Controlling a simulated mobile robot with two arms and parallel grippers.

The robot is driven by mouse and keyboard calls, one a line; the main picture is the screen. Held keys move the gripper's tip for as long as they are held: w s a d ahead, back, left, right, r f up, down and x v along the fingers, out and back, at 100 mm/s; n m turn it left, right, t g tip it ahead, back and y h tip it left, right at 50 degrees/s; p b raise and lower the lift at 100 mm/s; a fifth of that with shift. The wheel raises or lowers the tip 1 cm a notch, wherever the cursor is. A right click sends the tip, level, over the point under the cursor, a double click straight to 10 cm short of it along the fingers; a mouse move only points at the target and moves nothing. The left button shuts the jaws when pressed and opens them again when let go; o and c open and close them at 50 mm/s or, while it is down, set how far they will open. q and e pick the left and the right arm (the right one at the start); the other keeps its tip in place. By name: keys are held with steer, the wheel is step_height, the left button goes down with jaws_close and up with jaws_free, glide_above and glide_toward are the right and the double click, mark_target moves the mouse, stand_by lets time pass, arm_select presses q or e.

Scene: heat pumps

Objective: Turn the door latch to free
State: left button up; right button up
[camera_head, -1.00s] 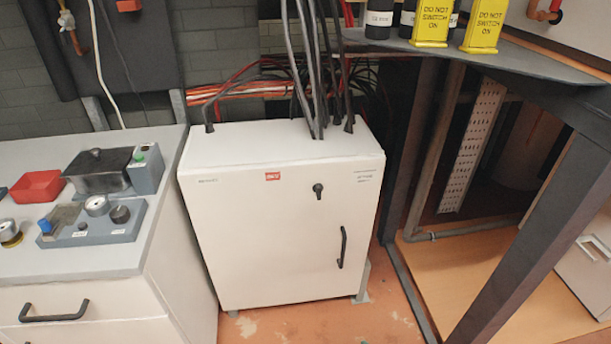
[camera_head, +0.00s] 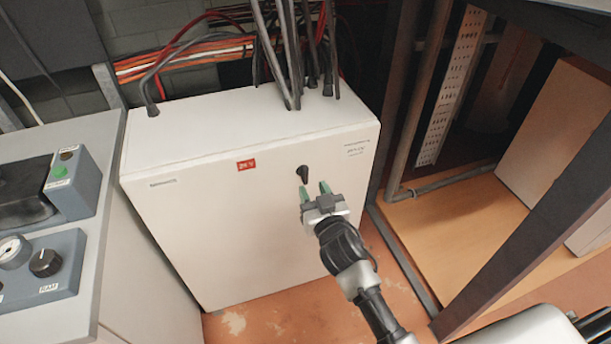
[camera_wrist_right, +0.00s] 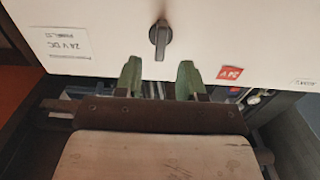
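The white cabinet (camera_head: 235,210) stands in the middle of the head view with its door shut. Its black door latch (camera_head: 303,174) sits at the upper right of the front, and it also shows in the right wrist view (camera_wrist_right: 160,38), top centre. My right gripper (camera_head: 314,190) has green fingertips and is just below the latch in the head view, apart from it. In the right wrist view the two fingers (camera_wrist_right: 158,78) are spread with nothing between them. My left gripper is not in view.
Thick dark cables (camera_head: 290,55) rise from the cabinet top. A grey bench (camera_head: 85,260) with control boxes stands close on the left. A dark table frame (camera_head: 530,235) stands on the right. Bare orange floor (camera_head: 265,318) lies in front of the cabinet.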

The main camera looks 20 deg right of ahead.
mark_target(306, 177)
steer(key=w, duration=0.5)
steer(key=shift+w+a, duration=0.1)
steer(key=shift+w, duration=0.05)
jaws_close()
